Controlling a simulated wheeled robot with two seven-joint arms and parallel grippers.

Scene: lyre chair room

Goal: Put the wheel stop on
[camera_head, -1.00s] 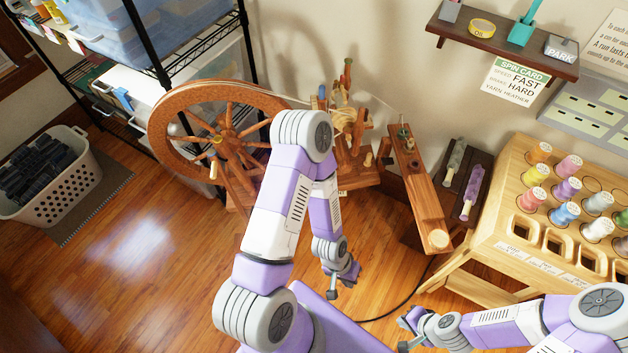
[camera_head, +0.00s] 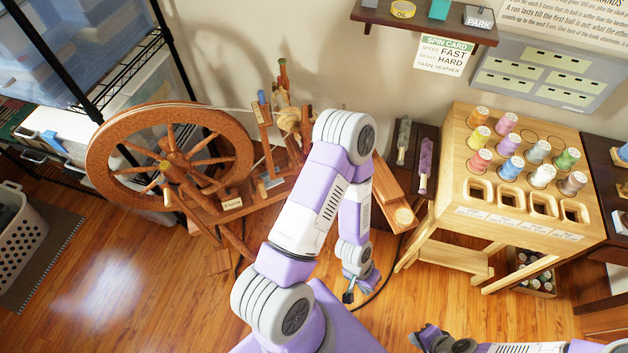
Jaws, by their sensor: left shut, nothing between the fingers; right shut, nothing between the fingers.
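The spinning wheel (camera_head: 107,135), orange-brown wood with turned spokes, stands at the left on its bench, by the wall. A small tag (camera_head: 232,203) sits on its frame. I cannot tell which piece is the wheel stop. My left gripper (camera_head: 350,292) is shut and empty, hanging low over the floor to the right of the wheel. My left arm hides part of the wood behind it. My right gripper (camera_head: 416,336) is shut and empty at the bottom edge, apart from everything; much of that arm is cut off.
A spool rack table (camera_head: 468,199) stands at the right. A wall shelf (camera_head: 425,24) bears a yellow tape roll (camera_head: 403,9) and a PARK block (camera_head: 479,16). A white basket (camera_head: 25,245) is at the left edge. A dark cable (camera_head: 378,288) lies on the floor, which is open at lower left.

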